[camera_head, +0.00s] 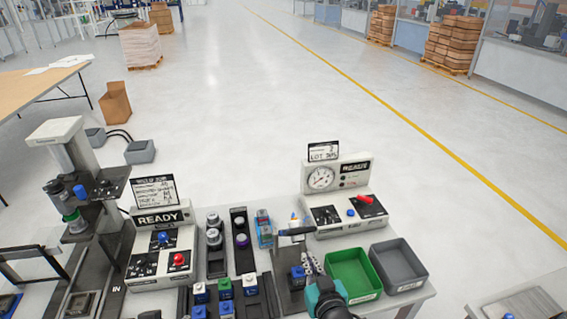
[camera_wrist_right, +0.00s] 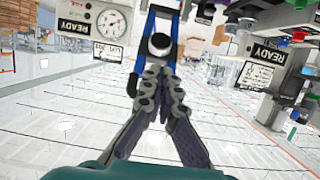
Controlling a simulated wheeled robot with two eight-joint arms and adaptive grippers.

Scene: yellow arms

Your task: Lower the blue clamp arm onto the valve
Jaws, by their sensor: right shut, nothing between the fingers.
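My right gripper (camera_head: 310,265) is at the lower middle of the head view, beside a dark clamp fixture (camera_head: 283,290) on the bench. Its fingers are shut and empty. In the right wrist view, the right gripper (camera_wrist_right: 163,75) points at the blue clamp arm (camera_wrist_right: 174,55), whose two blue bars flank a black round tip. Whether the fingers touch it I cannot tell. In the head view a black handle (camera_head: 297,231) stands over the fixture. A small blue-topped block (camera_head: 297,273), perhaps the valve, sits at the fixture, partly beside my fingers. My left gripper is not in view.
A green bin (camera_head: 353,299) and a grey bin (camera_head: 420,279) stand right of my right gripper. A gauge box (camera_head: 350,198) stands behind, and a READY panel box (camera_head: 160,270) to the left. Several small parts (camera_head: 225,288) crowd the bench left of the fixture.

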